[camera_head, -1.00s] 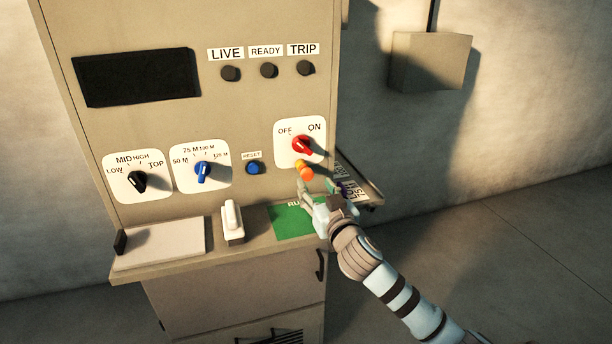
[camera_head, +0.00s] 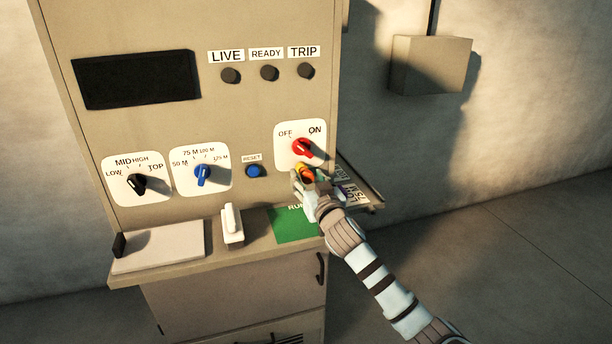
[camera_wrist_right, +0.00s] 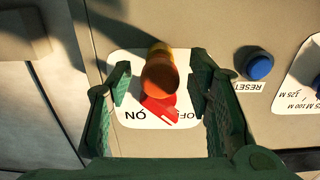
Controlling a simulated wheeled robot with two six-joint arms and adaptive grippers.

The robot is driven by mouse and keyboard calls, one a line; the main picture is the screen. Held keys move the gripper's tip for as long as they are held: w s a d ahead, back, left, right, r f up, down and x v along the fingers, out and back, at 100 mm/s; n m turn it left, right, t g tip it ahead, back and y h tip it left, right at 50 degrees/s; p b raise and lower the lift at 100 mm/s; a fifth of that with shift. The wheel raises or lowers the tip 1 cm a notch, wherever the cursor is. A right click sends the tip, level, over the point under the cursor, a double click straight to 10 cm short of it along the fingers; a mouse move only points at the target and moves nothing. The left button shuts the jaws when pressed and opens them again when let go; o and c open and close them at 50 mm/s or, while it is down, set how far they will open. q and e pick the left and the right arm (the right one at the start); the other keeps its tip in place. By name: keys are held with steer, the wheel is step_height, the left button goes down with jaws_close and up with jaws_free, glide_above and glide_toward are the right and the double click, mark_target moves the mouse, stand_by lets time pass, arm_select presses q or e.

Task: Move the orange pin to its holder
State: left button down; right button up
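The orange pin (camera_head: 306,171) sticks out of the panel just below the red OFF/ON switch (camera_head: 302,146), with a yellow part at its base. In the right wrist view the pin (camera_wrist_right: 159,76) lies between the two green fingers of my right gripper (camera_wrist_right: 161,88), with visible gaps on both sides. My right gripper (camera_head: 310,181) is open around the pin and partly hides it in the head view. I cannot make out the pin's holder for certain. My left gripper is not in view.
A side shelf (camera_head: 373,203) with printed labels sits right of the cabinet, partly behind my right gripper. The front ledge holds a green mat (camera_head: 288,226), a white upright handle (camera_head: 231,223) and a pale plate (camera_head: 160,247). The blue reset button (camera_head: 254,171) is left of the pin.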

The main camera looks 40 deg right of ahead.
mark_target(309, 180)
jaws_close()
steer(key=shift+s, duration=0.15)
steer(key=shift+s+a, duration=0.25)
steer(key=shift+s, duration=0.3)
steer(key=shift+s, duration=0.1)
steer(key=shift+p+v, duration=0.5)
steer(key=shift+v, duration=1.35)
steer(key=shift+p+v, duration=0.6)
steer(key=shift+v, duration=1.4)
